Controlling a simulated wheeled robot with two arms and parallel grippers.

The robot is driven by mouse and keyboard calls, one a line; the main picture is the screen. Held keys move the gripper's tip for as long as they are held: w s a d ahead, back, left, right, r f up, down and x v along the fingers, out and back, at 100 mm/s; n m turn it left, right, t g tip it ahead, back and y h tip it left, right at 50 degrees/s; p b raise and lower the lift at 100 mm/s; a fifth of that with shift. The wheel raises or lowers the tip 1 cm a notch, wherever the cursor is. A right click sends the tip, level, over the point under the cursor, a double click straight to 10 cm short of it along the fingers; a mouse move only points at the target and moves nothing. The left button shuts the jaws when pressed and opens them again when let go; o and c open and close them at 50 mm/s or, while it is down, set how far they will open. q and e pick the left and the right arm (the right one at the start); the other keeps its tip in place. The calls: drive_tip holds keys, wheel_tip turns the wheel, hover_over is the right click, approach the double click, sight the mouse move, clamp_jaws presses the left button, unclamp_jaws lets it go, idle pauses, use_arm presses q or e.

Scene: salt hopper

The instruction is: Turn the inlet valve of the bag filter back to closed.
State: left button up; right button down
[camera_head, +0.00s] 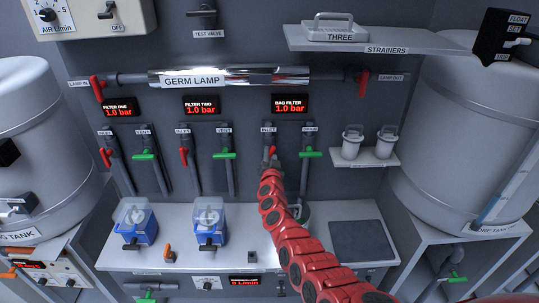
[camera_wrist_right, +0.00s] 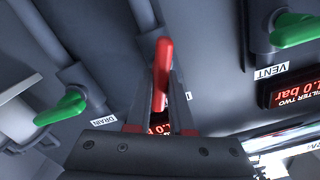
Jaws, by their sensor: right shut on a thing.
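The bag filter's inlet valve has a red lever (camera_head: 272,150), below the label INLET and under the bag filter display (camera_head: 289,104) reading 1.0 bar. My right gripper (camera_head: 269,164) has reached this lever. In the right wrist view its fingers (camera_wrist_right: 155,110) stand on both sides of the red lever (camera_wrist_right: 162,72) and are shut on it. The lever there lies roughly along its grey pipe (camera_wrist_right: 145,14). The lever's lower end is partly hidden between the fingers. My left gripper is not in view.
The green drain lever (camera_head: 311,153) is close to the right of my gripper, turned across its pipe. Filter two's green vent lever (camera_head: 224,155) is to the left. A shelf with two strainers (camera_head: 366,158) is farther right. My red arm crosses the bench (camera_head: 245,235).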

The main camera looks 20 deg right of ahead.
drive_tip(key=m, duration=0.3)
drive_tip(key=shift+f+b, duration=0.2)
drive_tip(key=shift+b, duration=0.1)
drive_tip(key=m+b, duration=0.1)
drive_tip(key=m, duration=0.2)
drive_tip(key=shift+d+f, duration=0.1)
drive_tip(key=shift+f, duration=0.05)
drive_tip(key=m+b, duration=0.1)
drive_tip(key=m, duration=0.2)
drive_tip(key=shift+d+f+m, duration=0.1)
drive_tip(key=shift+m, duration=0.3)
drive_tip(key=shift+m+b, duration=0.4)
drive_tip(key=shift+m, duration=0.7)
drive_tip(key=c, duration=0.8)
unclamp_jaws()
drive_tip(key=shift+s, duration=0.1)
